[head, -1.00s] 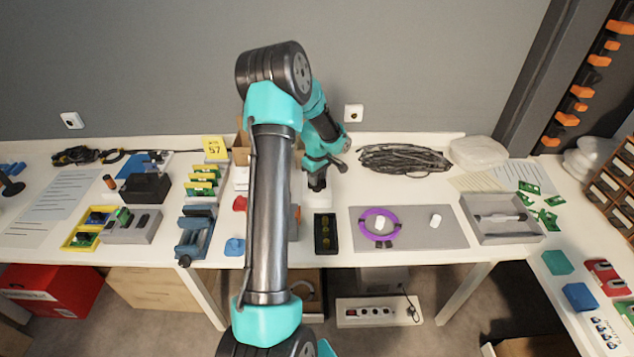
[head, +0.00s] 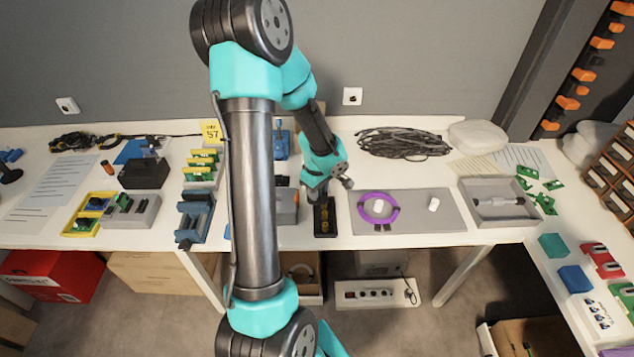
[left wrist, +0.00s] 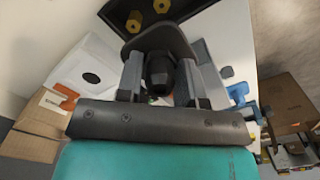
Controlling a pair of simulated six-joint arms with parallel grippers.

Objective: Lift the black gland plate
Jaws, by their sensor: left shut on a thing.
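The black gland plate (head: 331,229) lies at the front of the white table, left of the grey mat, with yellow-brass glands in a row along it. My left gripper (head: 319,196) is over its far end, reaching down from above. In the left wrist view the plate (left wrist: 206,13) shows at the top with its yellow hexagonal glands. There my left gripper (left wrist: 161,82) has its fingers on either side of a dark part, shut on the plate. The exact contact is partly hidden. I cannot see clearance under the plate. My right gripper is not in view.
Right of the plate, the grey mat (head: 433,222) holds a purple ring (head: 364,212) and a white piece. A grey tray (head: 482,218) stands farther right. A blue vise (head: 194,222) stands left. Coiled black cable (head: 405,143) lies behind. My forearm hides part of the table.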

